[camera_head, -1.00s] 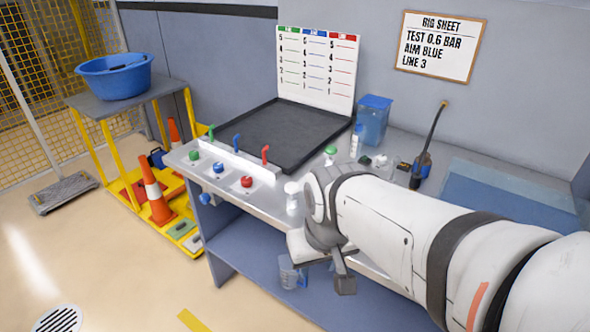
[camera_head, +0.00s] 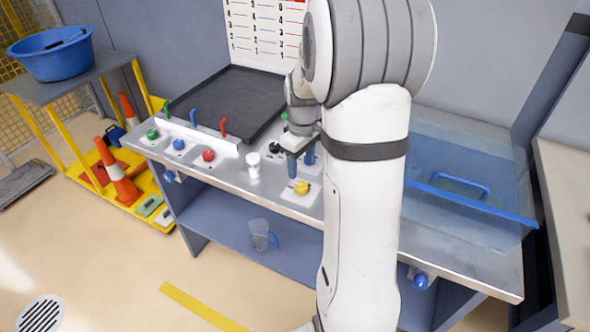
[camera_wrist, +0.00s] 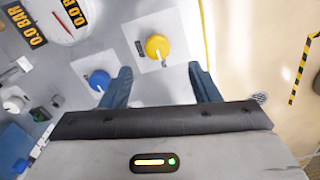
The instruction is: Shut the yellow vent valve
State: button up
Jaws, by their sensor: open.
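The yellow vent valve (camera_head: 302,187) is a round knob on a white square plate near the front of the metal bench. In the wrist view the yellow knob (camera_wrist: 158,46) lies just beyond the fingertips, roughly centred between them. My gripper (camera_head: 301,166) points down above the bench, close to the knob. In the wrist view my gripper (camera_wrist: 160,72) has its two blue fingers spread with nothing between them. The fingers do not appear to touch the knob. The exact height above it is hard to tell.
A blue knob (camera_wrist: 98,80) sits close to the left finger in the wrist view. Gauges reading 0.0 BAR (camera_wrist: 68,12) are at its upper left.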

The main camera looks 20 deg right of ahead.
aim_at(302, 185)
jog(key=shift+w+d+f, duration=0.1)
jog(key=shift+d+f, duration=0.1)
jog(key=shift+f, duration=0.15)
notch_tip(302, 185, down, 7)
jog(key=shift+f+p, duration=0.2)
jog(key=shift+p, duration=0.1)
jog(key=shift+c, duration=0.6)
jog(key=c, duration=0.9)
